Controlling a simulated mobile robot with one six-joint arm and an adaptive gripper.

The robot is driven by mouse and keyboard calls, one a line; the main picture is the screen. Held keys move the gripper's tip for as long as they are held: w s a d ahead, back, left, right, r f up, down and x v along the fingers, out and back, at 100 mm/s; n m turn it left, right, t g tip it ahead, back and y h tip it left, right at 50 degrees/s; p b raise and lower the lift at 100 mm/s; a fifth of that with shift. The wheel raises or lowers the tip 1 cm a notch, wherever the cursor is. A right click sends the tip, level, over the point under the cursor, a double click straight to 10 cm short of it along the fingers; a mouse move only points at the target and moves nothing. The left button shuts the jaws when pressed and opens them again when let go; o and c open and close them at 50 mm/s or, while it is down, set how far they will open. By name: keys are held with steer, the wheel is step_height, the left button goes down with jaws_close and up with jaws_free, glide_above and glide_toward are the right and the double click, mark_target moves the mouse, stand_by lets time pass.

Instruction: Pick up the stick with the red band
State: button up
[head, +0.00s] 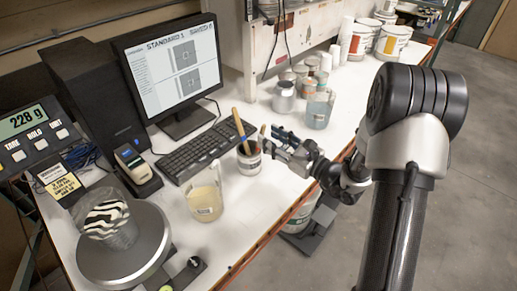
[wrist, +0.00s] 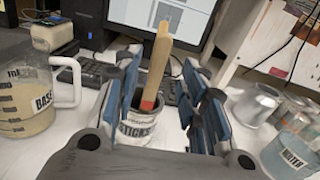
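The cup labelled "STICKS" (wrist: 136,133) stands on the white bench; in the head view this cup (head: 249,163) holds wooden sticks leaning different ways. In the wrist view the stick with the red band (wrist: 157,65) rises from the cup, tilted slightly, with its red band just above the rim. Another stick tip shows behind it. In the head view a stick with a blue band (head: 240,130) leans left. My gripper (wrist: 167,68) is open, its blue-padded fingers either side of the red-banded stick with gaps visible. In the head view my gripper (head: 275,143) is just right of the cup.
A beaker labelled "BASE" (wrist: 25,100) is left of the cup, and a beaker labelled "WATER" (wrist: 290,150) is right. A keyboard (head: 205,150) and monitor (head: 175,65) stand behind. A metal can (head: 284,97) is at the back right.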

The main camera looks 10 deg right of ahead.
steer(key=w+a, duration=0.1)
steer(key=w+a+f+b, duration=0.1)
steer(key=w, duration=0.1)
steer(key=shift+a, duration=0.35)
steer(key=shift+w+a, duration=0.15)
steer(key=shift+w, duration=0.2)
steer(key=c, duration=0.9)
steer(key=shift+r, duration=0.15)
